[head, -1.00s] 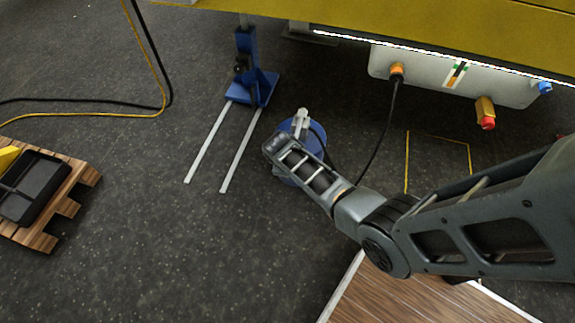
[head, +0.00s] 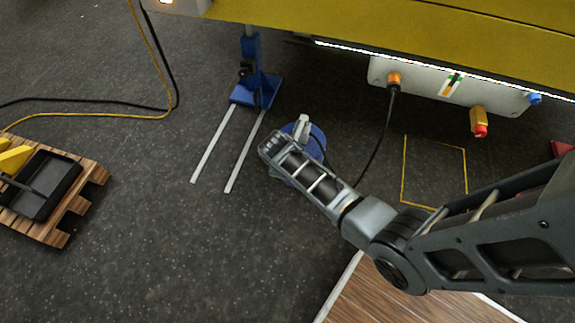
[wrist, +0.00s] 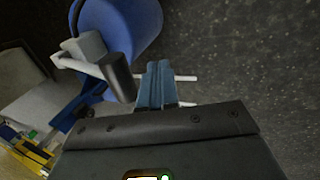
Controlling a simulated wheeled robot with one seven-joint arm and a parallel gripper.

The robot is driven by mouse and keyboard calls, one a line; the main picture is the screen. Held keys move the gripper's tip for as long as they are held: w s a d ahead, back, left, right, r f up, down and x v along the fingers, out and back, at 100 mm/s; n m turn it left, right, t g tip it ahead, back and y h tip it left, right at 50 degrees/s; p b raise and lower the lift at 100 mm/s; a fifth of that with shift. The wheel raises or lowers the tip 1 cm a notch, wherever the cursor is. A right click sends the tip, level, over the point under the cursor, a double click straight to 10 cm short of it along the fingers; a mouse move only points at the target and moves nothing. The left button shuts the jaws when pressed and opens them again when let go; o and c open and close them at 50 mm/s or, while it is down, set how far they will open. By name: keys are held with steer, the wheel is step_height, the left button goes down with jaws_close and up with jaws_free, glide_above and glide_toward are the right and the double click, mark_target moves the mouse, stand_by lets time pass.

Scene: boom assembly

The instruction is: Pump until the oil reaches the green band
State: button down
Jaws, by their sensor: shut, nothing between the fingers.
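A blue drum (head: 314,142) with a pale pump head (head: 302,128) stands on the floor, partly hidden by my arm in the head view. In the wrist view the drum (wrist: 130,28) is at the upper left, and a white pump lever (wrist: 82,66) ends in a black grip (wrist: 119,78). My gripper (wrist: 157,72) is shut and empty, its blue-grey fingers just right of the grip; whether they touch it I cannot tell. The head view hides the fingers. A sight gauge (head: 452,84) with a green mark sits on the pale tank (head: 415,84); its oil level is too small to read.
A yellow boom (head: 400,35) spans the top. A blue jack (head: 250,85) stands left of the drum. A black hose (head: 377,140) hangs from the tank. A wooden pallet (head: 85,205) with a black tray (head: 50,180) is at the left. Floor below the drum is clear.

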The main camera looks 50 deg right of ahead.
steer(key=shift+p+v, duration=0.5)
steer(key=shift+v, duration=1.85)
steer(key=shift+a, duration=0.15)
steer(key=s+a+r+m+t+y+p, duration=0.1)
steer(key=s+a+r+t+p, duration=0.3)
steer(key=s+r, duration=0.4)
steer(key=s+a+r+t+y+p, duration=0.1)
steer(key=s+a+r+t, duration=0.2)
steer(key=s+a+r, duration=0.5)
steer(key=s+a+r+m+t+p, duration=0.1)
steer(key=s+r, duration=0.5)
steer(key=r, duration=0.8)
steer(key=s+a+r+m+t+y+p, duration=0.1)
steer(key=s+r+t, duration=0.4)
steer(key=r, duration=0.9)
steer(key=shift+s+a+m+t+y+p, duration=0.3)
steer(key=shift+s+a+m+t+p, duration=0.15)
steer(key=shift+s+p, duration=0.45)
steer(key=shift+w+d, duration=0.1)
steer(key=shift+w, duration=0.05)
